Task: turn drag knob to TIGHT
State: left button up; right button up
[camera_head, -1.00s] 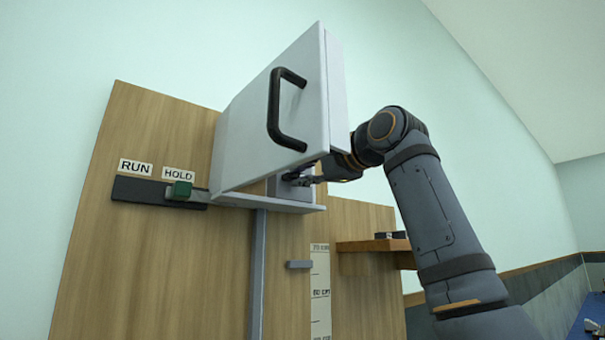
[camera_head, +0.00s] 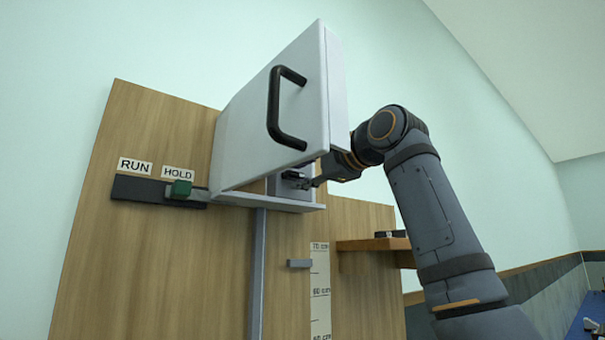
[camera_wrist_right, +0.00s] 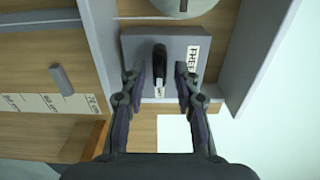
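The drag knob (camera_wrist_right: 159,66) is a small black bar with a pale tip, on a grey box (camera_wrist_right: 133,45) in the right wrist view. Its pale tip points down the picture. A FREE label (camera_wrist_right: 193,58) lies to its right; another pale strip below is unreadable. My right gripper (camera_wrist_right: 160,88) is open, one finger on each side of the knob, with visible gaps. In the head view, the right gripper (camera_head: 314,182) is beside the grey box (camera_head: 291,188), under the white door. My left gripper is not in view.
The white door (camera_head: 275,105) with a black handle (camera_head: 274,110) stands just above the right gripper. A green slider (camera_head: 180,189) sits under the HOLD label (camera_head: 177,173). A wooden ledge (camera_head: 375,243) and a cm scale (camera_head: 319,290) are lower down.

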jog(key=shift+s, duration=0.1)
jog(key=v, duration=0.7)
jog(key=shift+s+d, duration=0.15)
jog(key=shift+d, duration=0.05)
jog(key=shift+a, duration=0.15)
